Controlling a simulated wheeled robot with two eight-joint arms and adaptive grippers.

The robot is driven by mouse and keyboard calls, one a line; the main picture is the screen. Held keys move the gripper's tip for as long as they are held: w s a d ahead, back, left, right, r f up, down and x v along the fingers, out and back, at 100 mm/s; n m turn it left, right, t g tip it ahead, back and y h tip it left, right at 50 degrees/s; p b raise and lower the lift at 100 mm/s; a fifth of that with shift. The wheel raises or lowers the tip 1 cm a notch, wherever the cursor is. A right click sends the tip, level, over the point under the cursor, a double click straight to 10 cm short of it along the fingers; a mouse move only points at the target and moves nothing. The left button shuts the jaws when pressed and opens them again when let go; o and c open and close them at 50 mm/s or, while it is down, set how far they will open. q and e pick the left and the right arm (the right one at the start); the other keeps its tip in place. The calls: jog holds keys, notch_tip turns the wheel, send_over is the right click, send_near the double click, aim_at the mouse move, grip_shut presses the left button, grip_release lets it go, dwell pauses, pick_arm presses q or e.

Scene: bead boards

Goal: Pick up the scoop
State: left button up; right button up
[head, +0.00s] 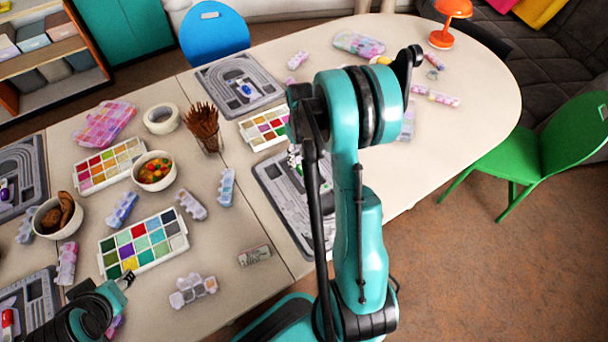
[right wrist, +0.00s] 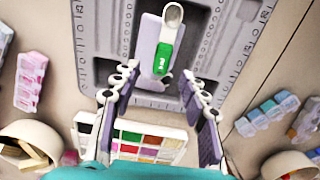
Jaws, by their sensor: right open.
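In the right wrist view the scoop (right wrist: 163,58) has a green handle and a pale round bowl. It lies on a grey bead board (right wrist: 98,22). My right gripper (right wrist: 158,72) is open and empty, its fingertips on either side of the handle's near end. I cannot tell how high the fingers are above the board.
A bead palette (right wrist: 135,133) lies beside the board, under my right gripper. Another board with a blue-handled scoop (head: 245,88) lies farther back. A cup of brown sticks (head: 208,141), bowls (head: 154,184) and several bead boxes crowd the left.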

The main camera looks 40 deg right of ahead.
aim_at(302, 169)
jog(key=f+b, duration=0.1)
jog(key=f, duration=0.3)
jog(key=f+b, duration=0.1)
jog(key=shift+s+a+f+b, duration=0.15)
jog(key=shift+s+f+b, duration=0.1)
jog(key=shift+f+b, duration=0.15)
jog(key=shift+r, duration=0.1)
jog(key=shift+c, duration=0.3)
jog(key=c, duration=0.9)
